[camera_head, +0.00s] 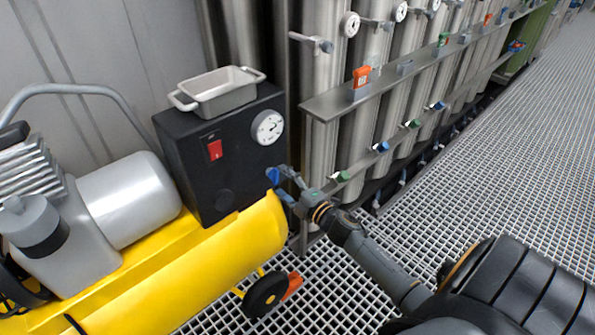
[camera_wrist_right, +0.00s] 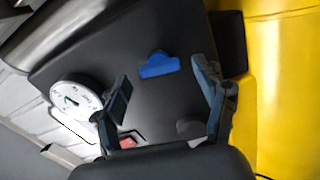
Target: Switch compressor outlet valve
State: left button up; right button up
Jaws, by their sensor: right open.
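The compressor has a yellow tank (camera_head: 222,252) and a black control box (camera_head: 205,180) with a round gauge (camera_head: 267,127) and a red switch (camera_head: 214,149). A blue valve handle (camera_head: 273,176) sits low at the right side of the box. My right gripper (camera_head: 282,185) is at this handle. In the right wrist view the gripper (camera_wrist_right: 165,95) is open, and the blue handle (camera_wrist_right: 158,65) shows beyond and between its fingertips, seemingly not clamped. Whether a finger touches it I cannot tell. My left gripper is not in view.
Steel membrane vessels (camera_head: 325,65) stand behind a metal rail (camera_head: 340,101) with several coloured valve handles. A grey metal tray (camera_head: 221,93) sits on the box. The grating floor (camera_head: 480,150) at the right is clear. A compressor wheel (camera_head: 265,295) is below the tank.

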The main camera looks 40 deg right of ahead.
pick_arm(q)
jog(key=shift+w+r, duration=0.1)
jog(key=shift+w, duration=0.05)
pick_arm(e)
jog(key=s, duration=1)
jog(key=shift+s+d, duration=0.25)
jog(key=shift+d, duration=0.15)
